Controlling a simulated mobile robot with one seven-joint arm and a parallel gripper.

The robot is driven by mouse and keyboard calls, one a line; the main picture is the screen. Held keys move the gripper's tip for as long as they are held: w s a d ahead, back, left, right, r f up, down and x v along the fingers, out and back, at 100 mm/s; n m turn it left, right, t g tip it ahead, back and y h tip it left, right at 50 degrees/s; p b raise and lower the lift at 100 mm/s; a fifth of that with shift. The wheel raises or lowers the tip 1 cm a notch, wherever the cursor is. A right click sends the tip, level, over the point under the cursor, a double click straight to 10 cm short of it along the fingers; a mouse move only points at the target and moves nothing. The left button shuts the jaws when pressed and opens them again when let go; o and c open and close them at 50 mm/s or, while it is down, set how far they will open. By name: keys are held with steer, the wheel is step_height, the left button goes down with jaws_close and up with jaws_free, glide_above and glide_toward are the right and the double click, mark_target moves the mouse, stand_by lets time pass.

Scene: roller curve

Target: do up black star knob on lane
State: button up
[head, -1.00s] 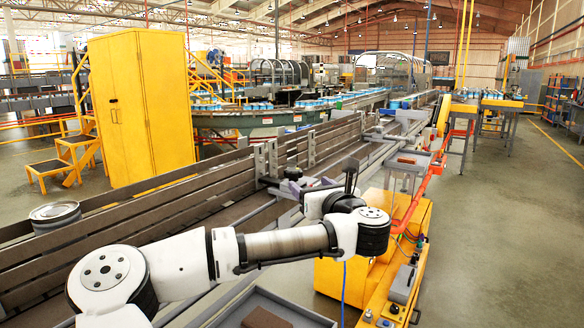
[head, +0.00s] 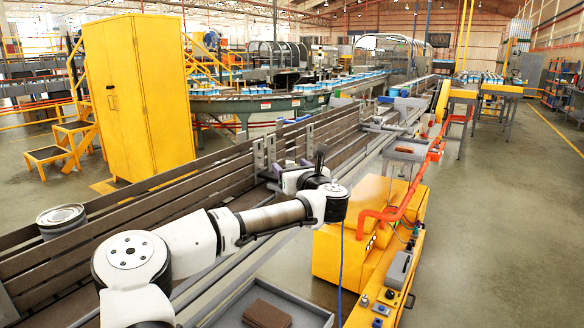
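The lane (head: 225,203) is a long conveyor with dark slatted side rails, running from the lower left to the far right in the head view. My arm reaches over its near side. My gripper (head: 281,186) is at the arm's far end, low by the lane's grey rail brackets (head: 264,155). Its fingers are too small and too covered by my wrist to tell open from shut. A dark upright part rises at my wrist. I cannot make out the black star knob; it may be hidden by my wrist or too small to see.
A grey tray (head: 312,312) with a brown block (head: 267,314) lies at the bottom middle. A yellow machine housing (head: 345,250) with an orange pipe (head: 400,209) stands right of my arm. A metal can (head: 62,219) stands at the left rail. Floor at the right is clear.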

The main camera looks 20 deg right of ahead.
steer(key=c, duration=0.9)
steer(key=shift+m+h, duration=0.3)
steer(key=shift+h, duration=0.2)
steer(key=m+h, duration=0.2)
steer(key=h, duration=0.1)
steer(key=shift+a, duration=0.15)
steer(key=m+g+h, duration=0.1)
steer(key=h, duration=0.1)
steer(key=m+g+h+p, duration=0.1)
steer(key=m+h, duration=0.1)
steer(key=h, duration=0.1)
steer(key=shift+w+r+m, duration=0.1)
steer(key=shift+r+m, duration=0.05)
steer(key=shift+m, duration=0.15)
steer(key=shift+m+g+h+p, duration=0.35)
steer(key=shift+m+g+h, duration=1.95)
steer(key=shift+h, duration=0.7)
steer(key=shift+r+g, duration=0.1)
steer(key=shift+g, duration=0.2)
